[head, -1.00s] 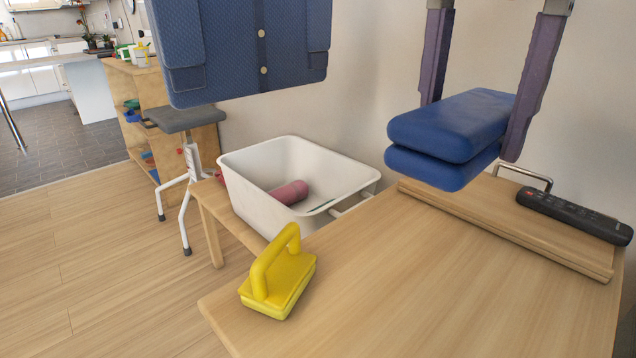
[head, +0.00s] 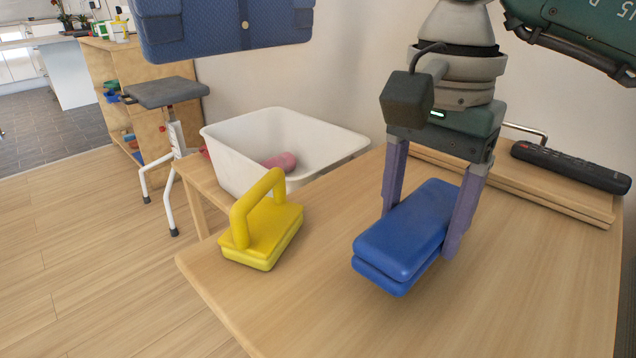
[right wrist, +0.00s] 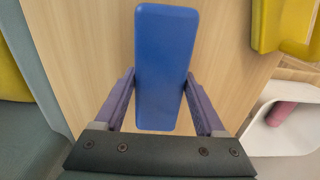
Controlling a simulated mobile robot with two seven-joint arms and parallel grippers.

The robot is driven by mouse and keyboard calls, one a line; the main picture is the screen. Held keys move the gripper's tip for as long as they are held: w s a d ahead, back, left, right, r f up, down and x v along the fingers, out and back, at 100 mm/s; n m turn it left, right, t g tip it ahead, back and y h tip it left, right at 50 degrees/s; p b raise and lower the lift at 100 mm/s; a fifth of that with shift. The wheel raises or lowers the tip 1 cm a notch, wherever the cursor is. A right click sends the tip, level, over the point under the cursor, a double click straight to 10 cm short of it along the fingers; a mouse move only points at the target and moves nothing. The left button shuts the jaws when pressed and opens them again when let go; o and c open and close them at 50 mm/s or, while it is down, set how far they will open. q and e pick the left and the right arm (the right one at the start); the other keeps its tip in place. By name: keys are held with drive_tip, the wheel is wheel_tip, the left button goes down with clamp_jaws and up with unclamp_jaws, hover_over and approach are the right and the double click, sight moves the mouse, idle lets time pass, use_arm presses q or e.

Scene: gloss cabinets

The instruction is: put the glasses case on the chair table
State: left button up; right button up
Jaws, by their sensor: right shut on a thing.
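The blue glasses case (head: 405,235) is held in my right gripper (head: 422,225), with one purple finger on each side of it. It is at or just above the wooden table top (head: 330,300); I cannot tell whether it touches. In the right wrist view the case (right wrist: 165,65) lies lengthwise between the two fingers (right wrist: 160,95), over bare wood. My left gripper is not in view. I take the wooden table to be the chair table.
A yellow handled block (head: 262,235) stands at the table's left edge. A white bin (head: 285,140) with a pink roll (head: 279,162) is behind it. A black remote (head: 570,167) lies on a raised board (head: 500,178) at the back right. The table's front middle is clear.

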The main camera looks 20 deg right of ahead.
wheel_tip(320, 180, down, 2)
drive_tip(key=shift+f, duration=0.1)
drive_tip(key=o, duration=0.9)
drive_tip(key=shift+f+b, duration=0.15)
drive_tip(key=shift+b, duration=0.15)
drive_tip(key=o, duration=0.5)
drive_tip(key=shift+r, duration=0.2)
